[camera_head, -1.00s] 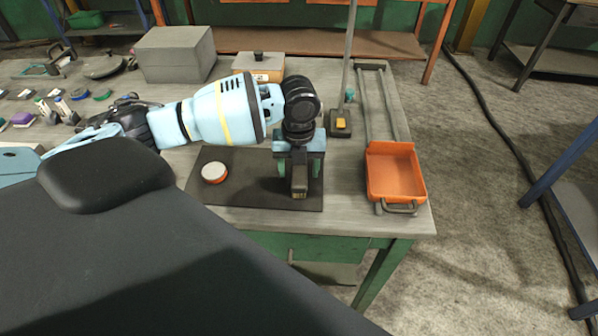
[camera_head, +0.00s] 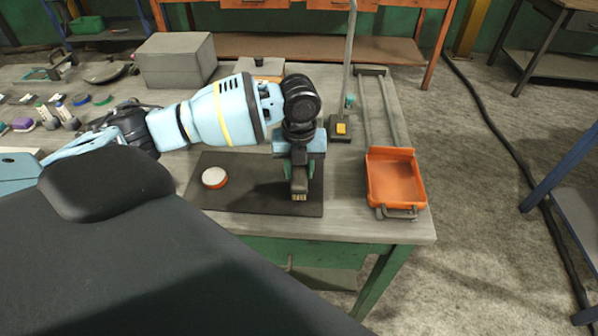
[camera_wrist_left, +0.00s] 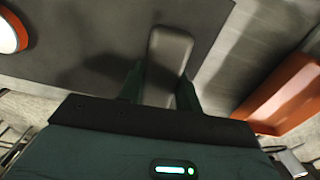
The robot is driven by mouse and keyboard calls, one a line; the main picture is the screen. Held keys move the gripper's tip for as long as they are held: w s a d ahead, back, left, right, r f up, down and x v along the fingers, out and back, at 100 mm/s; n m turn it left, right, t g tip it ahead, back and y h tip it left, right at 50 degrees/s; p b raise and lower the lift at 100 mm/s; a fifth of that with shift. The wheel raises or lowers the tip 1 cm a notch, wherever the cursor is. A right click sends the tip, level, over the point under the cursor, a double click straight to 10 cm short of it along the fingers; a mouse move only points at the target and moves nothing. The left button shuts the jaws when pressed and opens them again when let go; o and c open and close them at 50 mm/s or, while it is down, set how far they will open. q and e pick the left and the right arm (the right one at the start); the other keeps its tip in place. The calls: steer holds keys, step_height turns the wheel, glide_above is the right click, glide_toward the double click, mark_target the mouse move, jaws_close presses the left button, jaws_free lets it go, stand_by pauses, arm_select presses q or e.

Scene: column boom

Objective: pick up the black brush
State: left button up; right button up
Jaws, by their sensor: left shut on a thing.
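The black brush (camera_head: 299,183) has a dark body and a pale bristle end toward the front of the dark mat (camera_head: 240,205). My left gripper (camera_head: 300,172) points down over the mat and is shut on the brush. In the left wrist view the brush (camera_wrist_left: 168,55) shows as a dark rounded block between the green fingers. I cannot tell whether it touches the mat. Part of the brush is hidden by the gripper. My right gripper is not in view.
A round white-topped orange tin (camera_head: 214,178) lies on the mat, left of the gripper. An orange tray (camera_head: 395,180) lies to the right, near the table's edge. A lamp base (camera_head: 340,128) stands behind. A grey box (camera_head: 176,60) stands at the back left.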

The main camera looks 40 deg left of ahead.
arm_select(q)
steer(key=shift+s+r, duration=0.15)
steer(key=shift+r, duration=0.4)
steer(key=shift+s+r, duration=0.15)
steer(key=shift+r, duration=0.4)
steer(key=s+r, duration=0.1)
steer(key=s, duration=1.4)
steer(key=shift+s+d+r+p, duration=0.2)
steer(key=shift+d+p, duration=0.1)
steer(key=shift+p, duration=0.15)
steer(key=o, duration=0.5)
steer(key=c, duration=0.4)
steer(key=shift+o, duration=0.2)
steer(key=shift+w+a, duration=0.1)
steer(key=shift+a, duration=0.05)
